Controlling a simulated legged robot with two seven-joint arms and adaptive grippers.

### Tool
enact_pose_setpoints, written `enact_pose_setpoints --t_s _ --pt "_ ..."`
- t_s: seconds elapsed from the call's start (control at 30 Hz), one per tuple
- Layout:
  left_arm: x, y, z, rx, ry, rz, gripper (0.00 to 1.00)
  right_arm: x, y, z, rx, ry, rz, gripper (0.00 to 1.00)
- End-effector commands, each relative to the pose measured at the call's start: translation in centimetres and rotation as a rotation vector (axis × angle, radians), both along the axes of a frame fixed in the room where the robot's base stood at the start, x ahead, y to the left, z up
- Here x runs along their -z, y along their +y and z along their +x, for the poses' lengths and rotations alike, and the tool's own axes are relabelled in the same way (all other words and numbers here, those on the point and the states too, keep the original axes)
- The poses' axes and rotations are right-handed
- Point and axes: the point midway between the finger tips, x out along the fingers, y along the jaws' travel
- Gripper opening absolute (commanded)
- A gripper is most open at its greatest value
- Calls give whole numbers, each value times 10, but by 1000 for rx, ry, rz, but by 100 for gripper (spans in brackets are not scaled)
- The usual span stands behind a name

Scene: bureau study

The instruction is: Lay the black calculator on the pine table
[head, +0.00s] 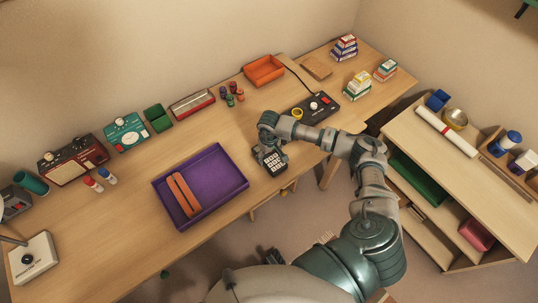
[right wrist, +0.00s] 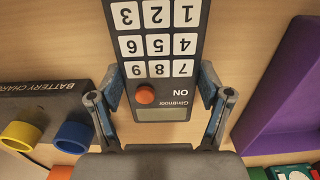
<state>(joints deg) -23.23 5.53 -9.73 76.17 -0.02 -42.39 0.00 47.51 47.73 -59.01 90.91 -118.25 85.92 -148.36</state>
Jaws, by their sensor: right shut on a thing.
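The black calculator (head: 271,160) with white keys is over the long pine table (head: 140,215), near its front edge and right of the purple tray. My right gripper (head: 264,146) is shut on it. In the right wrist view the calculator (right wrist: 160,50) sits between the two fingers of the right gripper (right wrist: 160,85), one on each long side, with its keys and orange button facing the camera. Whether its underside touches the table top is hidden. My left gripper is not in view.
A purple tray (head: 231,186) holding brown-orange bars is close on the left. A black battery charger (head: 322,106) stands to the right. Several small cups (head: 231,99) and an orange bin (head: 263,72) are behind. A lower shelf unit (head: 470,180) stands at right.

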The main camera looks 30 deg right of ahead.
Motion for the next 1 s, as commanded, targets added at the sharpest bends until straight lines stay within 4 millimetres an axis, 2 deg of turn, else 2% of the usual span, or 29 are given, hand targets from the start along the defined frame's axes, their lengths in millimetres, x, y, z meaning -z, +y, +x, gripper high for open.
enact_pose_setpoints --t_s 0.13,0.17,0.23,0.27,0.67,0.77,1.0 --pt "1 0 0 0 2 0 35 1 0 0 0 0 0 36" --pt "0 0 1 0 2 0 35 1 0 0 0 1 0 80" --pt "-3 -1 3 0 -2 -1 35 1 0 0 0 1 0 97" --pt "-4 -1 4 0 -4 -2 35 1 0 0 0 0 0 100" --pt "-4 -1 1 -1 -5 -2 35 -2 1 0 0 0 -1 100" --pt "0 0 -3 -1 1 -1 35 -16 -1 1 1 -3 -2 100" --pt "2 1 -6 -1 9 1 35 -70 0 1 0 -4 -2 100"
